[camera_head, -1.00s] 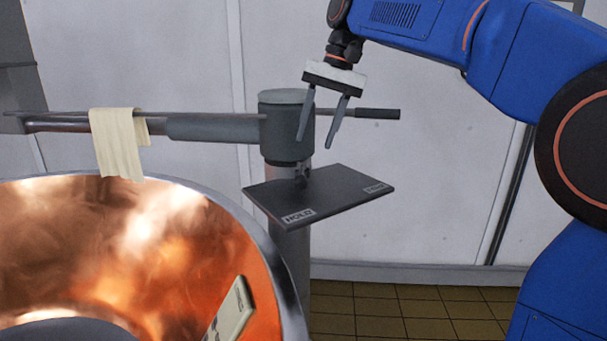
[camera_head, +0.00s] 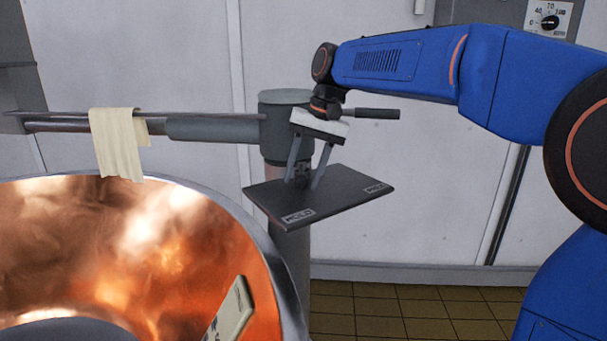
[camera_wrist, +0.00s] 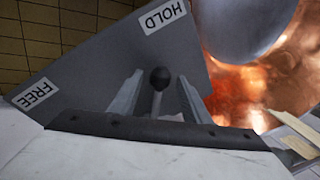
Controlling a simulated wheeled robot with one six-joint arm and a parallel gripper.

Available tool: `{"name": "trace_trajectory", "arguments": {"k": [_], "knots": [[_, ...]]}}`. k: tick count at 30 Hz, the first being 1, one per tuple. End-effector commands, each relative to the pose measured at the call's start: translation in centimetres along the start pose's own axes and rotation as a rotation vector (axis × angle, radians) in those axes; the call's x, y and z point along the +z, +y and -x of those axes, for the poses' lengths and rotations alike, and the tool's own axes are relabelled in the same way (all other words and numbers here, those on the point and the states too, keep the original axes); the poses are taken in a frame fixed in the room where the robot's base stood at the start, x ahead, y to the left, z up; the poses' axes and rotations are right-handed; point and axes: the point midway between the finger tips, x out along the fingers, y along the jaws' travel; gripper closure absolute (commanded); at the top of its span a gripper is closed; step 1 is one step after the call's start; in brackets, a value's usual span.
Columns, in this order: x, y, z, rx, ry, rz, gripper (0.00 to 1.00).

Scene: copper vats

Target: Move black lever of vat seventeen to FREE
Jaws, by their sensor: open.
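The black lever (camera_wrist: 160,78) has a round knob on a short stem and stands on a dark plate (camera_head: 340,203). In the wrist view its knob shows nearer the HOLD label (camera_wrist: 162,16) than the FREE label (camera_wrist: 33,93). In the head view HOLD (camera_head: 298,216) is at the plate's front corner and FREE (camera_head: 377,188) at its right corner. My gripper (camera_head: 303,184) is open, pointing down over the plate. Its fingers stand on both sides of the lever, apart from the knob in the wrist view. No vat number is legible.
The open copper vat (camera_head: 130,240) fills the lower left, with a pale tag (camera_head: 232,310) on its inside wall. A cloth (camera_head: 120,150) hangs over the left pipe.

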Motion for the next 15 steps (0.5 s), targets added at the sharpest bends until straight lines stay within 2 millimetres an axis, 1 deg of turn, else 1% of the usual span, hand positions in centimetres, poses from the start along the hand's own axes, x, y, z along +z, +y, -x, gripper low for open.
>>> {"name": "trace_trajectory", "arguments": {"k": [2,5,6,7,8,15], "knots": [[-0.01,0.0,0.01,0.0,0.0,0.0,0.57],[-0.01,0.0,0.02,0.0,0.0,0.0,0.78],[-0.01,0.0,0.02,0.0,0.0,0.0,0.88],[-0.01,0.01,0.02,0.0,0.0,0.0,0.95],[-0.01,0.0,0.02,0.0,0.0,0.0,1.0],[-0.04,0.15,0.08,0.0,-0.003,0.011,1.0]]}}
